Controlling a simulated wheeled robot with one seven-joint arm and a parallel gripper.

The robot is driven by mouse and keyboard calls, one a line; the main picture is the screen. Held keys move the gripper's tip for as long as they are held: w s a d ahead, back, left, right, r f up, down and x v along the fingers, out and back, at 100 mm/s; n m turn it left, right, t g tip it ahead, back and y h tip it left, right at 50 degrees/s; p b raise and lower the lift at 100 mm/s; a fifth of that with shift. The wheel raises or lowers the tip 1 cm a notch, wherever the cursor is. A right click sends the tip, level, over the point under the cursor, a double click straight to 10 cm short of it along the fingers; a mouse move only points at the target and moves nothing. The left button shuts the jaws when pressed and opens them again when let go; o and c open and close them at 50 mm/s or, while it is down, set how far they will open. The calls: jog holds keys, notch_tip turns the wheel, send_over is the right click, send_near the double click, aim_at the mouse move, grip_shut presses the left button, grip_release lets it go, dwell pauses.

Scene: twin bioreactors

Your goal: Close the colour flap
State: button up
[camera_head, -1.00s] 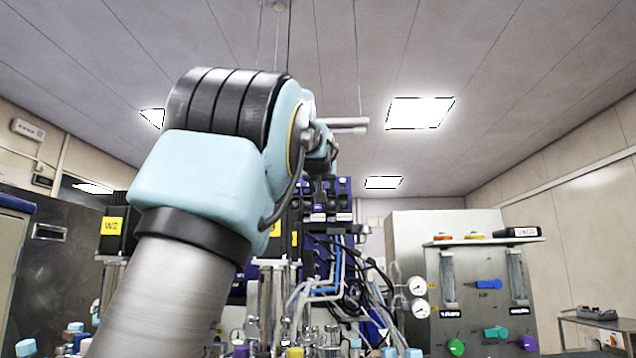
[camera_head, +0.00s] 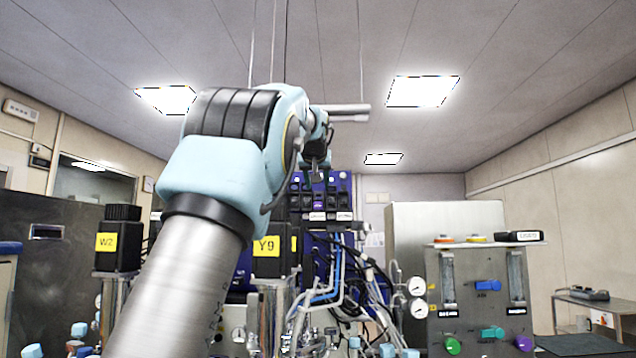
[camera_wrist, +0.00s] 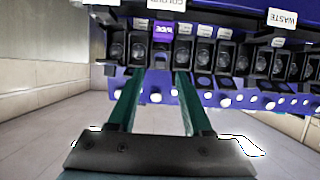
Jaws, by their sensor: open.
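In the wrist view my gripper (camera_wrist: 160,74) is open, its two green fingers apart and nothing between them. Its tips reach up to a row of black flap units on a blue block (camera_wrist: 215,98). Labels there appear upside down. A white label (camera_wrist: 165,4), cut by the top edge, seems to read COLOUR. In the head view the blue block (camera_head: 324,200) is partly behind my gripper (camera_head: 317,165).
A black motor marked W2 (camera_head: 118,245) stands left and one marked Y9 (camera_head: 266,262) is near my arm. Tubes and cables (camera_head: 340,280) hang below the block. A grey panel with valves and gauges (camera_head: 480,295) stands right. In the wrist view a WASTE label (camera_wrist: 282,17) is upper right.

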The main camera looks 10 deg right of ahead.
aim_at(319, 194)
jog(key=shift+p+x, duration=0.55)
jog(key=shift+x, duration=1.1)
grip_shut()
